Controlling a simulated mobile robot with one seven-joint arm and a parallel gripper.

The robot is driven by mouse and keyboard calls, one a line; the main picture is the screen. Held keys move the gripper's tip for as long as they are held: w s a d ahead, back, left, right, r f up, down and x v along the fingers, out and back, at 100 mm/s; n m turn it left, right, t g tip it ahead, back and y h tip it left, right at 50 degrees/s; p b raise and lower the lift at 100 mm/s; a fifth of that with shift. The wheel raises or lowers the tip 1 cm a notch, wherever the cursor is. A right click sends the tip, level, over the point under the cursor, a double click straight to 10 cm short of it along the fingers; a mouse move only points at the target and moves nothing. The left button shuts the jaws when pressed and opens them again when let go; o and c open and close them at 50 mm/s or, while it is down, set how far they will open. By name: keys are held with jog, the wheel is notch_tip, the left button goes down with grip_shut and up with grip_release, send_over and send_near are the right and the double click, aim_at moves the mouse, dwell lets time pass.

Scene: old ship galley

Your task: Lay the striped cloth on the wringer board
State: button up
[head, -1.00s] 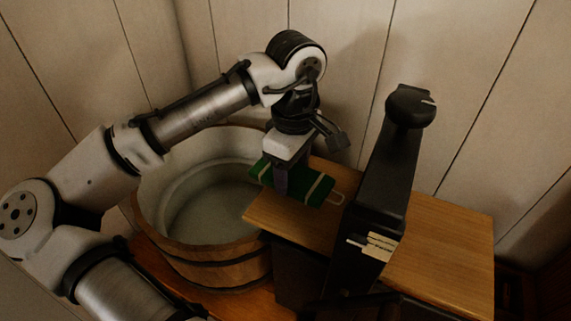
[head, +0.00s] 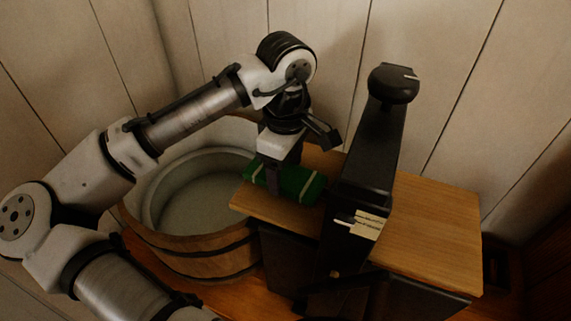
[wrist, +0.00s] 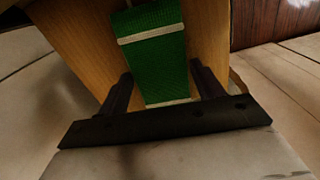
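The striped cloth (head: 298,184) is a green folded strip with pale stripes. In the head view it is at the left part of the wooden wringer board (head: 250,203), low over it or touching it. In the wrist view the cloth (wrist: 157,55) runs between my two fingers, its near end just before the palm. My gripper (head: 274,183) points down, with one finger in front of the cloth. In the wrist view the fingertips (wrist: 161,72) lie close against both edges of the cloth. The contact at the far finger is hidden in the head view.
A wooden tub (head: 190,262) with a pale inner basin stands left of the board. A tall black wringer post (head: 368,165) with a round knob rises right of the cloth. Bare board (head: 430,235) lies beyond it. A plank wall (head: 425,60) is close behind.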

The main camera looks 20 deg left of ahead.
jog(key=o, duration=0.3)
jog(key=shift+o, duration=0.2)
jog(key=shift+r, duration=0.1)
notch_tip(320, 180, up, 14)
jog(key=shift+f, duration=0.2)
